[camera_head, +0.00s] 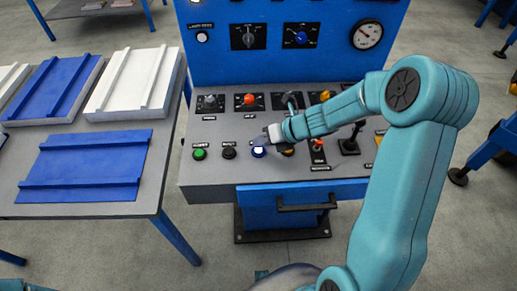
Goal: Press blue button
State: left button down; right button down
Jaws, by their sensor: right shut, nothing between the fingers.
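The blue button (258,151) sits in the front row of the control panel (220,172), with a light ring around it. My right arm reaches in from the right across the panel. My right gripper (265,140) is shut and empty, with its tips just above and beside the blue button. I cannot tell whether the tips touch it. My left gripper is not in view.
A green button (199,154) and a black button (229,152) stand left of the blue one. A red knob (249,100) and a joystick (350,143) rise from the panel. A table (150,207) with blue and white panels stands at left.

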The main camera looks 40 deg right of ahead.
aim_at(262, 150)
jog(key=shift+f, duration=0.15)
dwell(0.4)
jog(key=shift+f+b, duration=0.3)
jog(key=shift+f+b, duration=0.35)
jog(key=shift+f, duration=0.1)
dwell(0.5)
dwell(0.4)
jog(key=shift+r+p, duration=0.85)
jog(key=shift+p, duration=0.05)
jog(key=shift+r, duration=0.1)
notch_tip(262, 150, up, 5)
jog(key=p, duration=0.5)
